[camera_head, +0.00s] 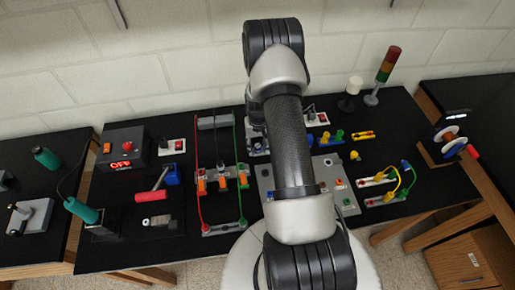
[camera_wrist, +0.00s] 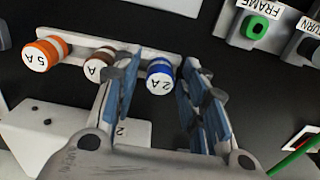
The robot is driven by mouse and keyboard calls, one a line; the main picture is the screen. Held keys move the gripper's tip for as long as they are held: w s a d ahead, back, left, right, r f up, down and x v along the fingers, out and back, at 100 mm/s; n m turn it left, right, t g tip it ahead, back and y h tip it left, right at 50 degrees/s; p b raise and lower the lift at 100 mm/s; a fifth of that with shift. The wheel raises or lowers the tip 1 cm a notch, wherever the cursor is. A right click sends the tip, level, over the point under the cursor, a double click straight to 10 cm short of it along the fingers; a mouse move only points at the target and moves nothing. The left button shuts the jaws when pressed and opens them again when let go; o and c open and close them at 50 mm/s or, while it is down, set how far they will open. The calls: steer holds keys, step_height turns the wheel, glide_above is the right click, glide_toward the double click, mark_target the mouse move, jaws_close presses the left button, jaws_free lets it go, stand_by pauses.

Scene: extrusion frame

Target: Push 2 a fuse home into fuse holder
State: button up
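In the wrist view the blue-banded fuse (camera_wrist: 160,77) with a white end marked 2 A sits at the right end of a pale rack (camera_wrist: 100,42). My gripper (camera_wrist: 162,88) is open, with one finger on each side of this fuse; I cannot tell whether either touches it. A brown-banded fuse (camera_wrist: 99,68), its number partly covered by my left finger, and an orange-banded 5 A fuse (camera_wrist: 40,55) stand to the left. A pale block (camera_wrist: 45,125) with dark holes lies lower left, partly hidden by my gripper; I cannot tell whether it is the fuse holder.
A green terminal marked FRAME (camera_wrist: 256,28) and a RETURN terminal (camera_wrist: 311,45) stand upper right in the wrist view. In the head view my arm hides the bench middle. A stack light (camera_head: 386,68) and white-topped post (camera_head: 353,88) rise at the back right.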

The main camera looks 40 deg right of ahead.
jaws_close()
stand_by(0.3)
steer(key=shift+r, duration=0.15)
steer(key=shift+r+p, duration=1.65)
steer(key=shift+r, duration=1.25)
